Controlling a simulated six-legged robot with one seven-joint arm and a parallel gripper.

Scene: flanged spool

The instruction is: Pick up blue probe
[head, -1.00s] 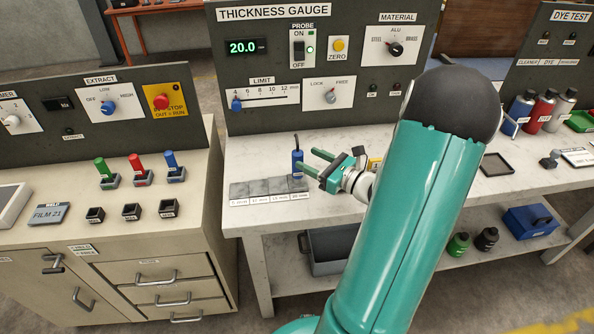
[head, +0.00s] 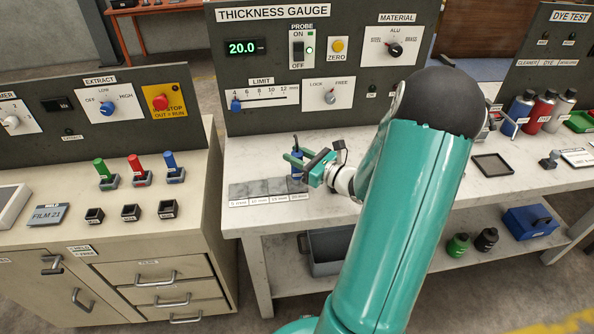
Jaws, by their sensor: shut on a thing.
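The blue probe (head: 297,158) stands upright on the right end of the grey step block (head: 263,188), on the white bench below the thickness gauge panel. My gripper (head: 296,160) comes in from the right with its green fingers around the probe, shut on it. The fingers and gripper body hide much of the probe. Whether its lower end touches the block is not clear.
The thickness gauge panel (head: 320,60) stands just behind the probe. A black tray (head: 492,165) lies on the bench to the right. On the left cabinet are green, red and blue handled tools (head: 174,166) and several small black holders (head: 130,212).

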